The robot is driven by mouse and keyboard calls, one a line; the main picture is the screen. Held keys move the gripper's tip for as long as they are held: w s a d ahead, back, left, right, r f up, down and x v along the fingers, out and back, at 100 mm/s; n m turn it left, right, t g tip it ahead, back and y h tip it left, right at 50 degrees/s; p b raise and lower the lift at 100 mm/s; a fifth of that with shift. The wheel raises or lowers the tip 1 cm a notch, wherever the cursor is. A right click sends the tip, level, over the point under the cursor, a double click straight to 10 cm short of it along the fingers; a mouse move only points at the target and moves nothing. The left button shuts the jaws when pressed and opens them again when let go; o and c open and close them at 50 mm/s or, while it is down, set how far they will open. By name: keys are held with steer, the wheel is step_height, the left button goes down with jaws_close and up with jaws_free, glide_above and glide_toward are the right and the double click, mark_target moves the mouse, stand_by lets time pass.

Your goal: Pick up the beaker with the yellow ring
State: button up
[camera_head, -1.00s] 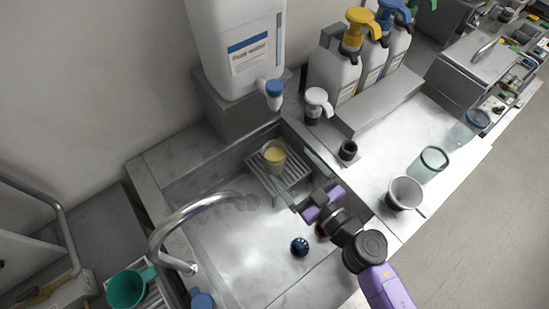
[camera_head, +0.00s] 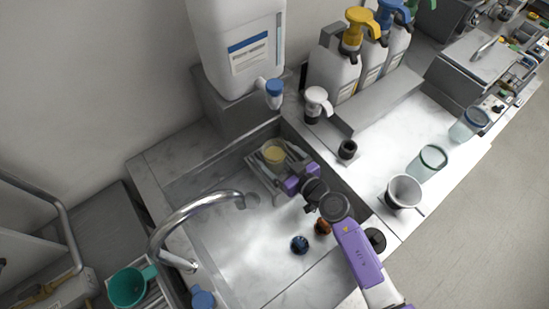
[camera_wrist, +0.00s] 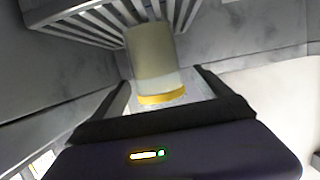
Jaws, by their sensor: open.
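The beaker with the yellow ring (camera_head: 274,153) stands on a slatted rack in the back corner of the sink. My gripper (camera_head: 277,168) is down in the sink beside it, reaching from the front right. In the wrist view the beaker (camera_wrist: 153,55) appears inverted, with its yellow ring (camera_wrist: 162,97) nearest me. The two fingers of my gripper (camera_wrist: 162,80) are open, one to each side of the beaker's rim end. I see no finger closed on it. How deep the beaker sits between the fingers is hard to tell.
The slatted rack (camera_wrist: 85,14) is close to my fingers, and sink walls rise nearby. The curved faucet (camera_head: 195,205) arches over the sink's left. A dark blue round object (camera_head: 299,244) and a brown one (camera_head: 322,227) lie near my arm. Other cups stand on the right counter.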

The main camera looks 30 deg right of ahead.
mark_target(268, 148)
steer(key=b+x, duration=0.1)
steer(key=x, duration=0.4)
steer(key=shift+d, duration=0.1)
steer(key=shift+r, duration=0.1)
steer(key=shift+c, duration=0.5)
steer(key=c, duration=1.8)
steer(key=shift+r+p, duration=2.7)
steer(key=shift+r, duration=2.3)
